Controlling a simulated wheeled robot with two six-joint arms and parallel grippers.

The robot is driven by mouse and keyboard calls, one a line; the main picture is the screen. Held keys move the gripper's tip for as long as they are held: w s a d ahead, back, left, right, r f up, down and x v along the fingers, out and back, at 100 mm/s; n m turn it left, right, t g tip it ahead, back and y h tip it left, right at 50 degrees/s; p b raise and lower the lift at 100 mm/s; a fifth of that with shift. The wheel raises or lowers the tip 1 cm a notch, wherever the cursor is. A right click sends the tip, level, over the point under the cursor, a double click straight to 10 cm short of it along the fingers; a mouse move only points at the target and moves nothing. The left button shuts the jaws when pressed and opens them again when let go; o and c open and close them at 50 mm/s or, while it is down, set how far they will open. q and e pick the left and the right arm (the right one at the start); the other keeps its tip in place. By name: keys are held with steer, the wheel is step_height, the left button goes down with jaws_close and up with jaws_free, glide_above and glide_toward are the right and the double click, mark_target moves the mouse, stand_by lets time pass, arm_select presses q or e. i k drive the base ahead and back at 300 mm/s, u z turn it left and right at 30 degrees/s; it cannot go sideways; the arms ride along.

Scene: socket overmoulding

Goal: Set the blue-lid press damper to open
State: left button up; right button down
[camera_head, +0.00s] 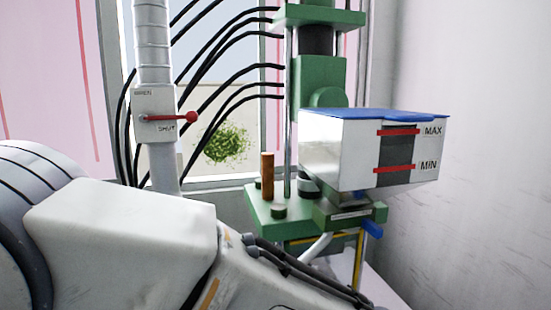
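The damper (155,120) is a pale plate on a grey vertical duct at the left. Its red lever (168,118) sticks out to the right, nearly level, and ends in a red ball. The blue-lid press (319,80) is green, with a white hopper under a blue lid (375,114) at the right. My white left arm fills the lower left, below the damper and apart from the lever in the picture. Neither gripper shows.
Several black hoses (235,95) curve between the duct and the press, in front of a window. An upright brown rod (267,175) stands on the press's green base (290,215). A blue handle (372,229) juts out below the hopper. A pale wall (490,150) closes off the right.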

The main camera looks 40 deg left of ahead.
mark_target(192, 116)
steer(key=u, duration=1.15)
steer(key=k, duration=1.25)
steer(key=z, duration=1)
steer(key=i, duration=1.4)
steer(key=u, duration=0.8)
steer(key=i, duration=0.6)
steer(key=u, duration=0.75)
